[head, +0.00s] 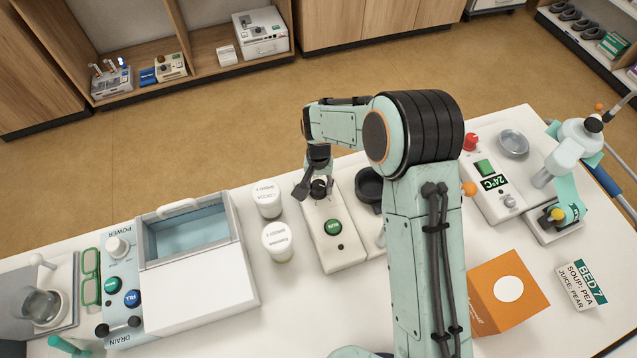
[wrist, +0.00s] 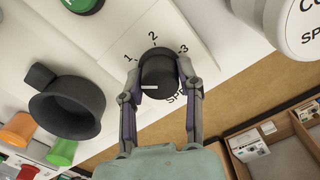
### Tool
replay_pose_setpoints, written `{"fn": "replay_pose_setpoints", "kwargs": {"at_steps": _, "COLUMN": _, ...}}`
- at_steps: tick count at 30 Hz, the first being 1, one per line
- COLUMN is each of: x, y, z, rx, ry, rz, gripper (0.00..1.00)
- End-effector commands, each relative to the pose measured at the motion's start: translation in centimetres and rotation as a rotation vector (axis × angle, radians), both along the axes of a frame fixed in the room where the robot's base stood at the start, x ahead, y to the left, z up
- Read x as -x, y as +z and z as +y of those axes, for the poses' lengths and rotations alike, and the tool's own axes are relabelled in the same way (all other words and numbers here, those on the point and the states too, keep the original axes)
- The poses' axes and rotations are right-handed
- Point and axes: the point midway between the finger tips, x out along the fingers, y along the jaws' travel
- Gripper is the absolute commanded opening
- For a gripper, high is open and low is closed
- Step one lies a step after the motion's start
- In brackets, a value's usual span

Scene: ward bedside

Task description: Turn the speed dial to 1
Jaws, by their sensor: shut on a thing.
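The speed dial (wrist: 158,76) is a black round knob on a white device (head: 343,250), with the numbers 1, 2 and 3 printed around it. In the wrist view, 1 is to its left, 2 above and 3 to its upper right. A short white mark shows on the knob's lower part; which number the dial is set to, I cannot tell. My gripper (wrist: 161,84) is shut on the dial, one finger on each side. In the head view my gripper (head: 318,188) is over the device's far end and partly hides the dial. A green button (head: 333,227) sits nearer on the device.
Two white lidded jars (head: 277,240) stand left of the device, close to it. A black cup-like part (head: 369,187) is just right, partly behind my arm. A water bath (head: 188,240) is at left, an orange box (head: 505,292) at right.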

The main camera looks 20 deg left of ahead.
Motion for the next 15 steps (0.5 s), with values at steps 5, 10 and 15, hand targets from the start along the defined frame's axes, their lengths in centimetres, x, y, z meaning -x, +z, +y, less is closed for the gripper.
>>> {"fn": "replay_pose_setpoints", "kwargs": {"at_steps": 5, "x": 0.09, "y": -0.14, "z": -0.04, "rx": 0.002, "ry": -0.133, "rz": 0.004, "gripper": 0.00}}
{"fn": "replay_pose_setpoints", "kwargs": {"at_steps": 10, "x": 0.07, "y": -0.15, "z": -0.08, "rx": 0.003, "ry": -0.233, "rz": 0.002, "gripper": 0.00}}
{"fn": "replay_pose_setpoints", "kwargs": {"at_steps": 15, "x": 0.09, "y": -0.15, "z": -0.05, "rx": 0.002, "ry": -0.295, "rz": 0.004, "gripper": 0.00}}
